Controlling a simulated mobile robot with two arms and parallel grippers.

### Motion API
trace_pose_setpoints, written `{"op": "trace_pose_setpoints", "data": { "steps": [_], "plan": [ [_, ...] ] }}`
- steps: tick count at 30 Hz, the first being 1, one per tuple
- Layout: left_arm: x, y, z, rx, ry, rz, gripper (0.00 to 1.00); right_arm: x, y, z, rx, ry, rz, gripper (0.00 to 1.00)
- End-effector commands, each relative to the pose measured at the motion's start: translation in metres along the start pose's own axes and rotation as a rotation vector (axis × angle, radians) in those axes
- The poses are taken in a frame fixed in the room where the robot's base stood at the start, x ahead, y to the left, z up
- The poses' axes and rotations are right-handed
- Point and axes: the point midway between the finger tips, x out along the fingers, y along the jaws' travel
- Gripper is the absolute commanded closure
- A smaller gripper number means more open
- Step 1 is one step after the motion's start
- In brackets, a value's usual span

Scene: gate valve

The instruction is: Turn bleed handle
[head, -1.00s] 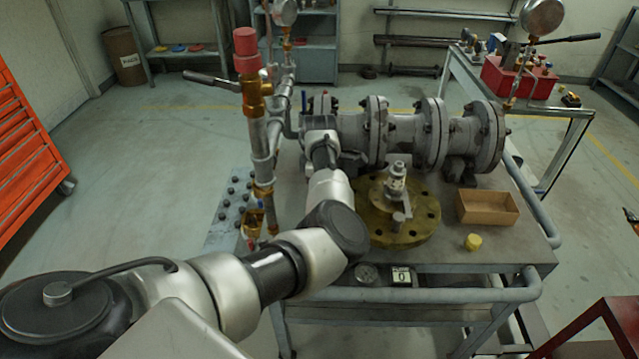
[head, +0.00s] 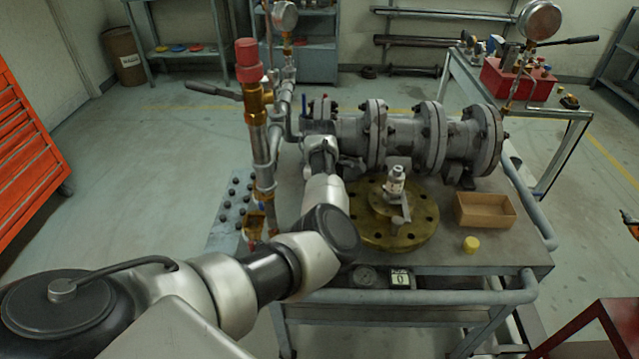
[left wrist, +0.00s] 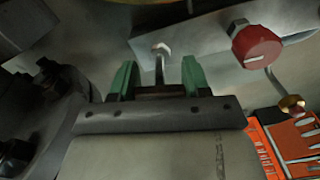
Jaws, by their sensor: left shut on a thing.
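My left arm reaches from the lower left to the pipework on the cart. In the head view its gripper is hidden behind my wrist (head: 322,150), beside the flanged grey valve body (head: 350,130). In the left wrist view the left gripper (left wrist: 158,78) has green fingertips standing apart on either side of a slim metal stem with a hex head (left wrist: 160,50). It is shut on this part, which I take for the bleed handle; its held portion is mostly hidden. A red round knob (left wrist: 257,47) is to the right of the fingers. My right gripper is not in view.
A vertical brass pipe with a red cap (head: 248,60) and a long lever (head: 213,90) stands left of my wrist. A brass flange (head: 425,228), a cardboard box (head: 486,212) and a yellow cap (head: 471,245) are on the cart. Open floor lies left.

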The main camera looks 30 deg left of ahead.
Motion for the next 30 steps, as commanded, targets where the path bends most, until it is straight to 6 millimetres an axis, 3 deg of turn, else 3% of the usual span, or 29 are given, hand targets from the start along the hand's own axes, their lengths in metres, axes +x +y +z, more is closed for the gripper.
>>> {"op": "trace_pose_setpoints", "data": {
  "steps": [12,30],
  "plan": [
    [-0.005,-0.001,-0.001,0.379,0.003,-0.003,0.77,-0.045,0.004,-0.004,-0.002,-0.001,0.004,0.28],
    [-0.003,0.0,-0.001,0.946,0.003,-0.002,0.77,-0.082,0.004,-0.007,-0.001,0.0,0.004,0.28]
  ]
}}
